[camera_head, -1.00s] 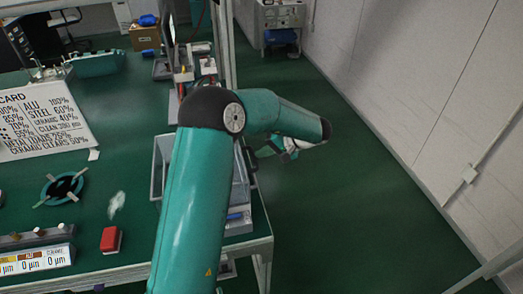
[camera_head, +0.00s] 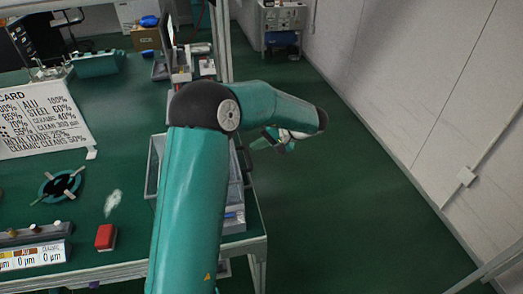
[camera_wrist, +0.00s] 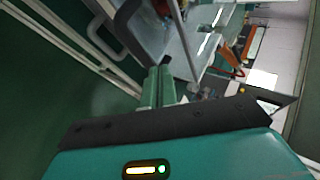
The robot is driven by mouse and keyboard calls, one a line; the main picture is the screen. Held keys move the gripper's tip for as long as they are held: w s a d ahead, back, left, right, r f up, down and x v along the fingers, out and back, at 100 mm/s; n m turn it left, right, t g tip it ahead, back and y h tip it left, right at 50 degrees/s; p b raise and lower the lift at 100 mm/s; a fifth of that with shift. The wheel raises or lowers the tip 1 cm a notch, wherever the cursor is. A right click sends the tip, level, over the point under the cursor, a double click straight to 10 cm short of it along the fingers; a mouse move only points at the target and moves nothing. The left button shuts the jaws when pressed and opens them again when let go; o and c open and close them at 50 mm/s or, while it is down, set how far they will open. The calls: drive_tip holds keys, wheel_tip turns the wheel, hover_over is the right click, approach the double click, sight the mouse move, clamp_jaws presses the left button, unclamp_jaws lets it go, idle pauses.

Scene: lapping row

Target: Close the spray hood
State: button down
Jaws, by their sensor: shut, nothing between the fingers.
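The spray hood (camera_head: 155,160) looks like a clear-walled grey box at the bench's right edge, largely hidden behind my arm in the head view. In the wrist view a pale, clear-looking panel (camera_wrist: 172,38) with a grey rim and a curved grey bar like a handle (camera_wrist: 103,42) appears to be part of it. How far it stands open I cannot tell. My gripper (camera_head: 266,140) is beyond the bench's right edge, over the aisle, pointing left. In the wrist view its fingers (camera_wrist: 157,82) are together and empty, just below the panel's corner; contact is unclear.
A bench frame post (camera_head: 222,45) rises behind the arm. The green aisle floor (camera_head: 350,220) is clear up to the white wall (camera_head: 440,110).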

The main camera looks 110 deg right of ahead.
drive_tip(key=s+a+r, duration=0.4)
drive_tip(key=s, duration=0.5)
drive_tip(key=w+d+r+n+y, duration=0.2)
drive_tip(key=w+d+r, duration=0.1)
drive_tip(key=w, duration=0.9)
drive_tip(key=w+d+r+n+y, duration=0.2)
drive_tip(key=w, duration=0.9)
drive_tip(key=w+a+r+n+g+y, duration=0.1)
drive_tip(key=w+a+r+n+y, duration=0.2)
drive_tip(key=w, duration=1)
drive_tip(key=w+a+r+n, duration=0.2)
drive_tip(key=w+a, duration=0.3)
drive_tip(key=w, duration=0.9)
drive_tip(key=w+a+r+n+g, duration=0.1)
drive_tip(key=w+a+n+g, duration=0.15)
drive_tip(key=w+a, duration=0.55)
drive_tip(key=w+a+r+n+g, duration=0.1)
drive_tip(key=w+a+n, duration=0.2)
drive_tip(key=w+a, duration=0.55)
drive_tip(key=s+a+n+t+h, duration=0.1)
drive_tip(key=a+n, duration=0.8)
drive_tip(key=a, duration=1.8)
drive_tip(key=shift+s+a+f+t, duration=0.25)
drive_tip(key=shift+s+t, duration=0.1)
drive_tip(key=shift+s, duration=0.35)
